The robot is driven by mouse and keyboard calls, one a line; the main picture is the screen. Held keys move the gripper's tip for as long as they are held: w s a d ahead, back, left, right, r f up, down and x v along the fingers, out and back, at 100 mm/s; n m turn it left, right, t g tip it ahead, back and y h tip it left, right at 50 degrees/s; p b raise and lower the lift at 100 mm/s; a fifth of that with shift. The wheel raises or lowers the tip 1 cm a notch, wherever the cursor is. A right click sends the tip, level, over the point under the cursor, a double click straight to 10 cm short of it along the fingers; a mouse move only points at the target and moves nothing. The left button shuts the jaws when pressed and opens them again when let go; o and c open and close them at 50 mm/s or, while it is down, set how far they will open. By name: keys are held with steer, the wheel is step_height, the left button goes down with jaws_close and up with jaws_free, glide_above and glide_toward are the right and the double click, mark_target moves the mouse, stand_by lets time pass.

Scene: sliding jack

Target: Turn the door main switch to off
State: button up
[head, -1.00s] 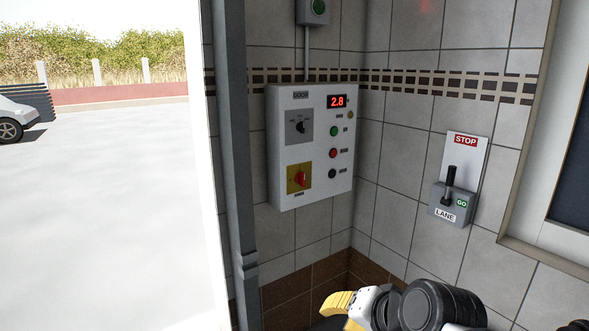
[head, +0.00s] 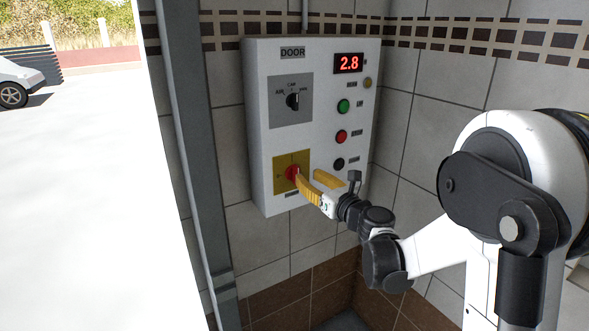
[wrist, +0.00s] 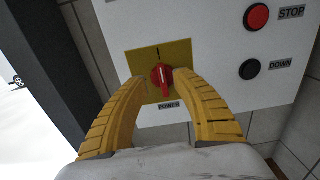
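The door main switch is a red rotary knob (head: 292,173) on a yellow plate (head: 281,160), low on the left of the white DOOR box. In the wrist view the red knob (wrist: 162,77) stands upright between my fingertips, above a label reading POWER. My gripper (head: 315,180) is at the box's lower part, with its yellow fingers pointing at the plate. In the wrist view my gripper (wrist: 154,80) has its fingers apart, one on each side of the knob. The left fingertip looks very close to the knob; I cannot tell if either touches it.
The box (head: 262,130) also carries a black selector (head: 293,100), a red 2.8 display (head: 349,63), and green, red and black buttons at right. A grey post (head: 196,150) stands left of the box. Tiled wall lies behind.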

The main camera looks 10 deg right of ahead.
mark_target(298, 170)
steer(key=b+x, duration=0.1)
steer(key=x, duration=0.6)
steer(key=shift+w+f, duration=0.15)
steer(key=shift+d, duration=0.1)
jaws_close()
